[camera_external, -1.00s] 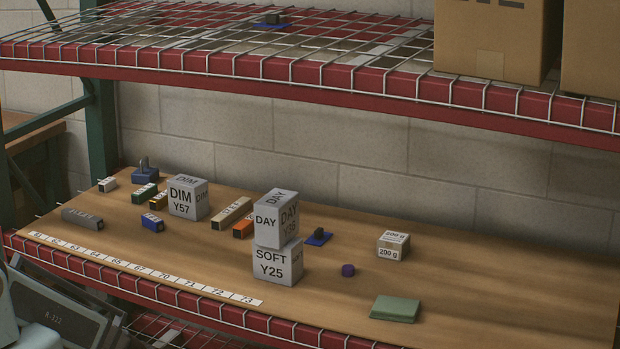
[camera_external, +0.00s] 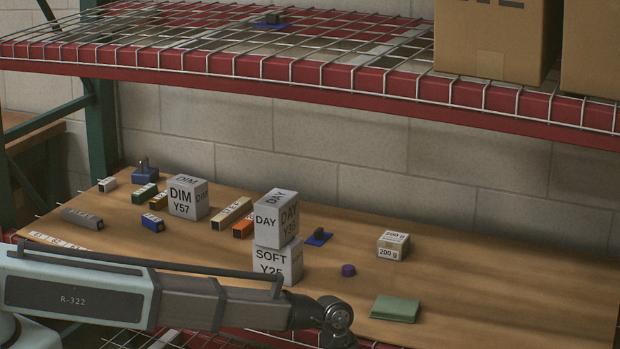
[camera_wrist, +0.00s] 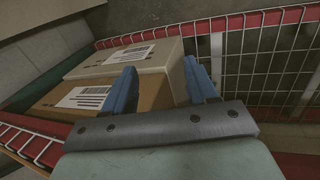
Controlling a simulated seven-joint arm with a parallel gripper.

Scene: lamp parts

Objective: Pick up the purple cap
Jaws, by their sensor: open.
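The small purple cap (camera_external: 348,270) sits on the wooden shelf board (camera_external: 470,290), right of the stacked SOFT and DAY boxes. The cap does not show in the wrist view. My gripper (camera_wrist: 161,72) shows in the wrist view with two blue fingers apart and nothing held between them. Beyond the fingers are cardboard boxes with barcode labels, so it faces away from the cap. In the external view my arm reaches along the shelf's front edge, and the gripper cannot be made out there.
The SOFT box (camera_external: 277,262) carries the DAY box (camera_external: 276,219). A wire shelf (camera_external: 330,75) hangs above. The board's right side is clear.

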